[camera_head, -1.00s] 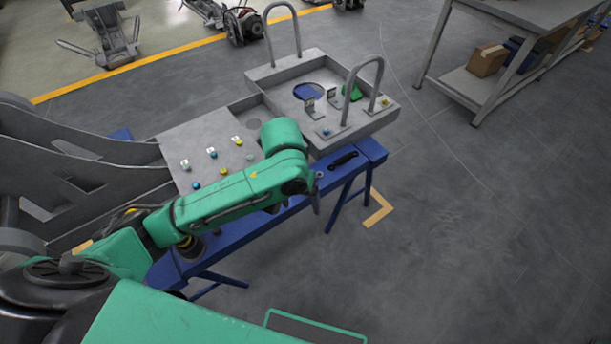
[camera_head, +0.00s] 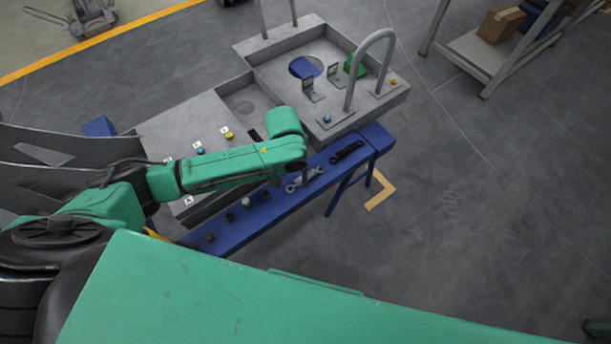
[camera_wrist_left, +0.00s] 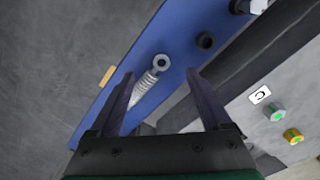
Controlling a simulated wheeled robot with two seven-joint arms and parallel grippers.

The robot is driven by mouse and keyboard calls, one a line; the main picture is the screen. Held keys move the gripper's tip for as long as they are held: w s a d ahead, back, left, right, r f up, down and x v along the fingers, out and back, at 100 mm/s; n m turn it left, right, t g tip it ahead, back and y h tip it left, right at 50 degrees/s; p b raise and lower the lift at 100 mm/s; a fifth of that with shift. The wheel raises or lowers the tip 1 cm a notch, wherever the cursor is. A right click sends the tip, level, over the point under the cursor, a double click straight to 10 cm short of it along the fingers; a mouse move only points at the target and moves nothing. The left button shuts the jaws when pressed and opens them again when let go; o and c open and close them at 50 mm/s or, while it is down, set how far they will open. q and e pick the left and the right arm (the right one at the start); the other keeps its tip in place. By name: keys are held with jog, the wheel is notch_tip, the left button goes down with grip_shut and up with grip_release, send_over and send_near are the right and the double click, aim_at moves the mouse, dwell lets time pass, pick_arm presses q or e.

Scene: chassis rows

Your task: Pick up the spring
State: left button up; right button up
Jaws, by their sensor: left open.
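The spring (camera_wrist_left: 143,92) is a silver coil with a ring at its far end. It lies on the blue bench rail (camera_wrist_left: 140,60) in the left wrist view, between the two dark fingers of my left gripper (camera_wrist_left: 160,76). The fingers are apart, with a gap on both sides of the spring. In the head view my left gripper (camera_head: 304,169) hangs over the rail, mostly hidden by the green wrist. A silver piece with a ring end, seemingly the spring (camera_head: 292,187), shows beneath it. My right gripper is out of view.
A black-handled part (camera_head: 347,152) and several small dark caps (camera_head: 209,238) stand along the rail. The grey chassis (camera_head: 160,135) with colored knobs lies behind it, beside a grey tray with tall handles (camera_head: 372,75).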

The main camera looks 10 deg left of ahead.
aim_at(292, 189)
pick_arm(q)
jog(key=shift+d+f, duration=0.15)
jog(key=shift+f, duration=1.75)
grip_shut()
